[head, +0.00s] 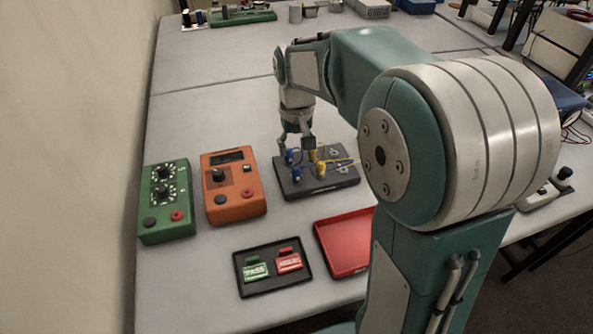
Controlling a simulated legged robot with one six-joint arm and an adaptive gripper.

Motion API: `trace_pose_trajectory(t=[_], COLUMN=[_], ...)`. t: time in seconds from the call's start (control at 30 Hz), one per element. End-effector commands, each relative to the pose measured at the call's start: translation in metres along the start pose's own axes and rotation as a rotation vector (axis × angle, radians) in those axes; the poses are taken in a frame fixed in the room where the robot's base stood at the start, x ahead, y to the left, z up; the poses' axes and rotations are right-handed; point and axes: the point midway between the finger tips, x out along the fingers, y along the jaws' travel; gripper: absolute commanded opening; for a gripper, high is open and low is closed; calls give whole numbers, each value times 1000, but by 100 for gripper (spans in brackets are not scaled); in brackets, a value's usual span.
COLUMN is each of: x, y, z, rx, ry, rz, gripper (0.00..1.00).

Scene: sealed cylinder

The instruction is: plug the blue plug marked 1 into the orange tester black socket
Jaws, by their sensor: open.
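The orange tester (233,187) stands left of the middle of the table. Its black socket (220,199) is at its front left and looks empty. A dark grey block (320,187) to its right bears blue and yellow plugs with leads. A blue plug (290,157) stands at the block's left side; its number is too small to read. My gripper (296,151) points down over the left part of the block, with its fingers open close to this blue plug. I cannot tell whether they touch it.
A green tester (166,201) stands left of the orange one. In front are a black tray (252,287) with green and red tags and a red tray (345,243). Several items stand at the table's far end. The table behind the testers is clear.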

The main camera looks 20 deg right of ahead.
Motion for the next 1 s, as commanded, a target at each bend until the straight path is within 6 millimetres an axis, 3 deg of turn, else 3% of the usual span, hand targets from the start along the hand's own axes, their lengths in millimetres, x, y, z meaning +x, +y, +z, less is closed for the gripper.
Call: trace_pose_trajectory(t=[0.17, 0.73, 1.0], x=[8, 77, 90], y=[0, 0, 0], z=[0, 0, 0], rx=[0, 0, 0], ry=[-3, -3, -1], rz=[0, 0, 0], gripper=[69, 69, 69])
